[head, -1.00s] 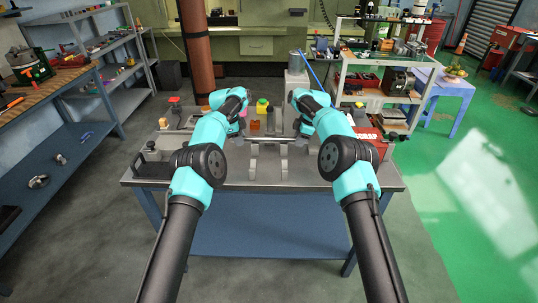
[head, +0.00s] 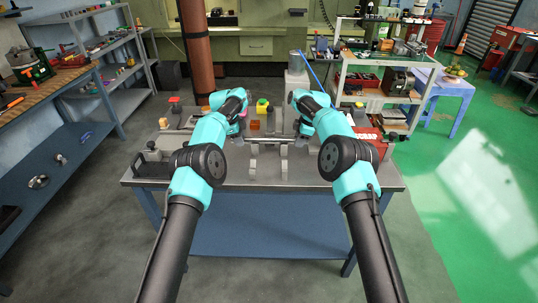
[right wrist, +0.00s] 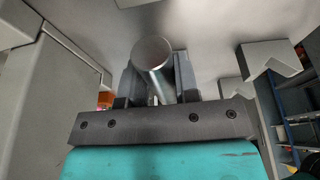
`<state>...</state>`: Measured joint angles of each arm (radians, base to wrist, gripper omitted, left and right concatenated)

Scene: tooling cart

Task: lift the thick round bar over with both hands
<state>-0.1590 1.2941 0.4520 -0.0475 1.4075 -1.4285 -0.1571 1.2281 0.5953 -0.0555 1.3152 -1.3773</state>
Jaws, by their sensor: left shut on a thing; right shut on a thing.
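The thick round bar (head: 267,139) is a grey metal cylinder, held crosswise above the cart top between my two grippers. My left gripper (head: 238,140) is shut on its left end, and my right gripper (head: 302,139) is shut on its right end. In the right wrist view the bar's round end face (right wrist: 152,52) shows between the dark fingers (right wrist: 157,85). Two grey notched stands (head: 254,165) (head: 284,165) stand on the cart in front of the bar. In the right wrist view a stand's notch (right wrist: 265,60) looks empty. My arms partly hide both grippers.
The grey cart top (head: 225,180) is bare near its front edge.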

